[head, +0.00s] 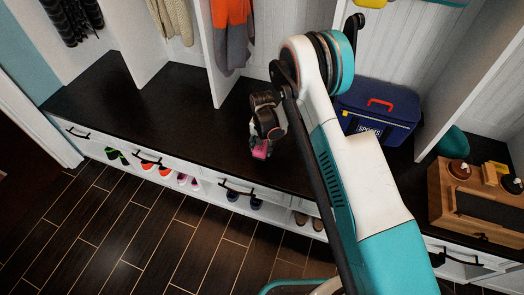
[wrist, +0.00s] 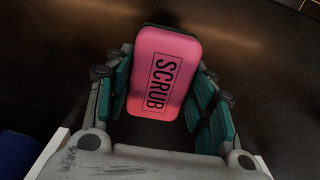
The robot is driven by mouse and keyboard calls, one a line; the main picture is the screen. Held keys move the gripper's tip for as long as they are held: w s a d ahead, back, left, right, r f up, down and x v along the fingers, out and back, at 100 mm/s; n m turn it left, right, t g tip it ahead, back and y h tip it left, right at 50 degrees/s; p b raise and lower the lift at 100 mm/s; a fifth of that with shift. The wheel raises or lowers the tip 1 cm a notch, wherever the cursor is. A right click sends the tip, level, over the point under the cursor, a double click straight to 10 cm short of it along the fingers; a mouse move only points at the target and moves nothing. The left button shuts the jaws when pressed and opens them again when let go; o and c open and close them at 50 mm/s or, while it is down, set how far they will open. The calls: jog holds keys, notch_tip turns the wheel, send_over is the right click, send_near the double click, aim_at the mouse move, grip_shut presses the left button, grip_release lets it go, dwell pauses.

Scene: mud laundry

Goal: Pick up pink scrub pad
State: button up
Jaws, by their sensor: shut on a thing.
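The pink scrub pad (wrist: 165,72) is a rounded block with "SCRUB" printed in a black frame. In the wrist view it sits between the teal finger pads of my gripper (wrist: 165,95), which is shut on it. In the head view the pad (head: 262,150) is a small pink patch at the end of my gripper (head: 262,142), at the dark bench top. My gripper hides part of it there. I cannot tell whether the pad touches the bench.
A dark bench top (head: 150,105) runs across the cubbies, with clear room to the left. A blue sports cooler bag (head: 378,112) stands to the right, and a wooden box (head: 470,205) sits further right. Shoes (head: 188,181) line the shelf below. Clothes (head: 230,30) hang behind.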

notch_tip(320, 180, up, 14)
jog(key=p, duration=0.3)
jog(key=shift+f+p, duration=0.2)
jog(key=shift+p, duration=0.2)
jog(key=shift+o, duration=0.6)
jog(key=shift+f, duration=0.1)
